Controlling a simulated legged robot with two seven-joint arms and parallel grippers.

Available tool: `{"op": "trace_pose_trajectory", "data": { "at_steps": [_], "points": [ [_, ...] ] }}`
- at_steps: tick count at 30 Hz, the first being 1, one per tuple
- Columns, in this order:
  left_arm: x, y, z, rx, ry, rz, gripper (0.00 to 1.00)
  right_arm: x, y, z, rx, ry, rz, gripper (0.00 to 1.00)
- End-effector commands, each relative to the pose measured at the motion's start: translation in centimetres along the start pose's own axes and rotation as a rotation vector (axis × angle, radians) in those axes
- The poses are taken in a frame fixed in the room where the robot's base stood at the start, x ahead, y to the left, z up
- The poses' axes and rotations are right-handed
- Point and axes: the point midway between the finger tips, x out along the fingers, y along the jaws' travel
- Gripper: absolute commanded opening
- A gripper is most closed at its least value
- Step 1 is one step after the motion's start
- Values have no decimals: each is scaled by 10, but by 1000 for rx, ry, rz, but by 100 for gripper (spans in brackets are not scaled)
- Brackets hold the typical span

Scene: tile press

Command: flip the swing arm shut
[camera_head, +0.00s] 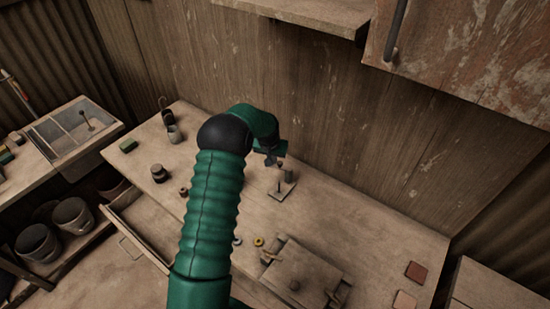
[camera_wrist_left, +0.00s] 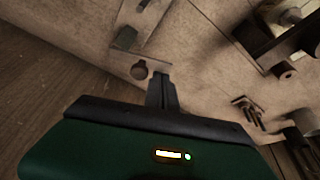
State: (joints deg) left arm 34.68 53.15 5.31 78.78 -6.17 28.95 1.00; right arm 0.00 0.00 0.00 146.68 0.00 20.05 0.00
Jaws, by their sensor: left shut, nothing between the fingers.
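A small pale base plate (camera_head: 281,192) with an upright block and a dark knob stands on the bench near the back wall. It looks like the fixture with the swing arm, but I cannot tell the arm's angle. My left gripper (camera_head: 270,160) is shut and empty, just above and to the left of this fixture. In the left wrist view the closed fingers (camera_wrist_left: 161,88) point toward the plate (camera_wrist_left: 152,62), close to its dark round knob (camera_wrist_left: 139,70). I cannot tell whether they touch it. My right gripper is out of view.
A wooden press with a flat lid (camera_head: 310,269) stands at the bench's front. Small rings (camera_head: 259,241), a dark jar (camera_head: 159,173) and reddish tiles (camera_head: 416,272) lie around. My left arm hides the bench's middle. The bench is clear right of the fixture.

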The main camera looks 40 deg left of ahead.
Motion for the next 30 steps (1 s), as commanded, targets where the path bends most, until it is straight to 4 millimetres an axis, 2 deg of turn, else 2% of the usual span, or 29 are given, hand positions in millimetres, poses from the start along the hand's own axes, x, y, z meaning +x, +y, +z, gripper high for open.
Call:
{"op": "trace_pose_trajectory", "data": {
  "at_steps": [12,30],
  "points": [
    [-7,0,24,-367,0,-130,0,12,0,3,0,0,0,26],
    [-19,14,54,-893,0,-314,0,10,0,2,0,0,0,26]
  ]
}}
